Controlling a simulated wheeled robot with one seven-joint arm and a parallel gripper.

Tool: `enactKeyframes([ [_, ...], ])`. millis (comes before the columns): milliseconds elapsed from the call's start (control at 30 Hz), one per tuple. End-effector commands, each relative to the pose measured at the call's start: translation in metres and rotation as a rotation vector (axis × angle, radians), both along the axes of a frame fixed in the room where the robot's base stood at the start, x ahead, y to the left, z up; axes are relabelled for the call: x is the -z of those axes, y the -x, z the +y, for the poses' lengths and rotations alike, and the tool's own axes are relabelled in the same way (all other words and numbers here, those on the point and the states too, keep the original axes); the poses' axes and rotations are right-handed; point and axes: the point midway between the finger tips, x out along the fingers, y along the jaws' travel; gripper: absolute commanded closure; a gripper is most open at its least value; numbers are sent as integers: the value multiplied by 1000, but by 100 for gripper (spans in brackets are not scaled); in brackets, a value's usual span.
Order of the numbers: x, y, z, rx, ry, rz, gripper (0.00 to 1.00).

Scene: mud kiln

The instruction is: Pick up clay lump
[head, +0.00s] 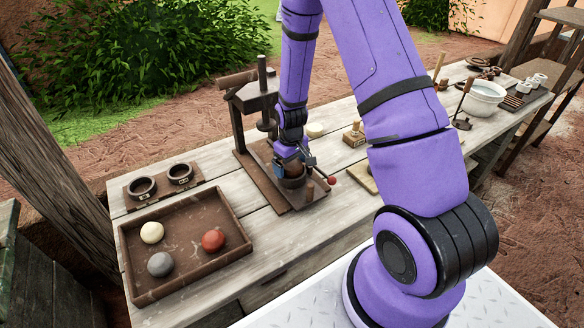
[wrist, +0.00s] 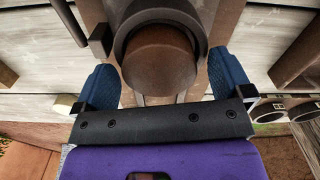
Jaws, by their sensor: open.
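Three clay-like lumps lie in the brown tray (head: 186,283): a cream one (head: 152,232), a grey one (head: 160,264) and a red one (head: 213,240). My gripper (head: 294,160) is away from them, low at the wooden press (head: 257,104). Its blue fingers are open in the wrist view (wrist: 163,68). A brown rounded lump (wrist: 160,60) sits inside a dark round mould (wrist: 132,28) between the fingers. I see gaps beside the fingers, but cannot tell whether either touches the mould. In the head view the gripper partly hides the lump.
Two dark cups (head: 142,187) stand on a small board behind the tray. A red-knobbed handle (head: 331,180) is close to the gripper's right. A white bowl (head: 484,97) and small tools stand farther right. Bare bench lies between tray and press.

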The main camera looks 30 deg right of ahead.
Motion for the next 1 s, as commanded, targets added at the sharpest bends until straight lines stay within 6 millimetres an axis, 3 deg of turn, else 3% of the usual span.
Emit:
enactKeyframes([
  [67, 0, 0, 0, 0, 0, 0, 5],
  [300, 0, 0, 0, 0, 0, 0, 60],
  [367, -1, 0, 0, 0, 0, 0, 66],
  [667, -3, -1, 0, 0, 0, -1, 66],
  [1000, -21, -7, 2, -1, 1, -2, 66],
])
